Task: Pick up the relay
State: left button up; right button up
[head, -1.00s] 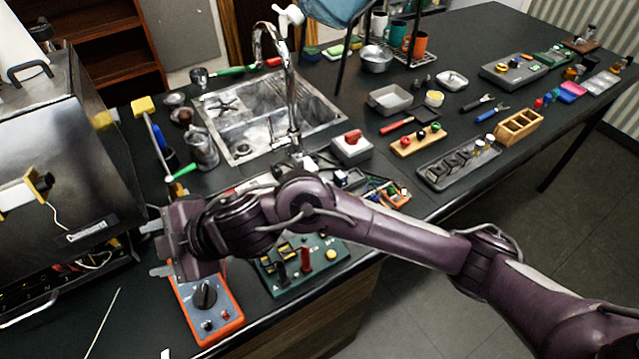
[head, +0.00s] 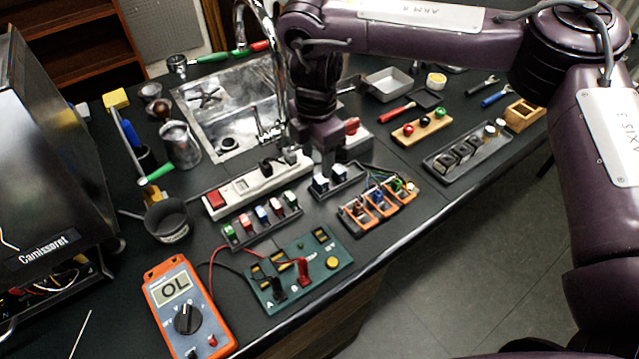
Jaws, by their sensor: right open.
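My right gripper (head: 327,170) is open and points down over a small dark tray (head: 350,184) behind the middle of the near table edge. Small block-shaped parts with pale tops, which look like relays (head: 320,184), sit in the tray right at the fingertips. The fingers partly hide them, and I cannot tell whether they touch one. A dark rack (head: 240,240) to the left holds several similar blocks with coloured tops. My left gripper is not in view.
A white power strip (head: 243,188) lies behind the rack. An orange multimeter (head: 186,308) reading OL and a green test board (head: 298,270) lie in front. Orange wired modules (head: 378,203) stand right of the tray. The sink and tap (head: 270,75) are behind.

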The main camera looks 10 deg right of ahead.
aim_at(318, 180)
jog(key=f, duration=0.1)
jog(key=f+p, duration=0.1)
jog(key=f, duration=0.1)
jog(key=f+p, duration=0.1)
jog(key=shift+s+f, duration=0.3)
jog(key=shift+f, duration=0.65)
jog(key=c, duration=1.1)
